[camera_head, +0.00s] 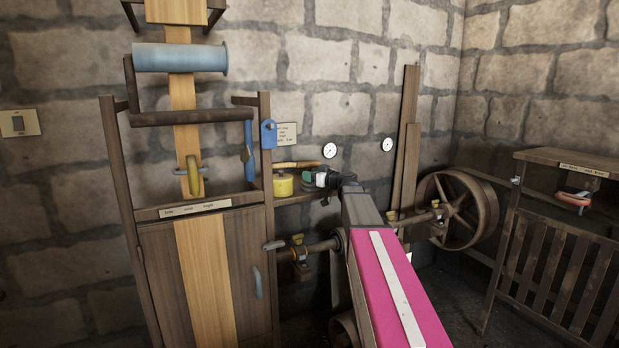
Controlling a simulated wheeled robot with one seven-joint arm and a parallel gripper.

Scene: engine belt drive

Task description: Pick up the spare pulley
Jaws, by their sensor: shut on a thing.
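My gripper (321,180) is at the shelf beside the tall wooden cabinet, at the end of my pink arm.
The wooden cabinet (157,269) with a belt and blue roller (180,57) stands left. A shaft (322,245) runs below the shelf. A large spoked wheel (484,211) is right of my arm. A slatted wooden stand (560,266) holds a small reddish object (572,198) at far right.

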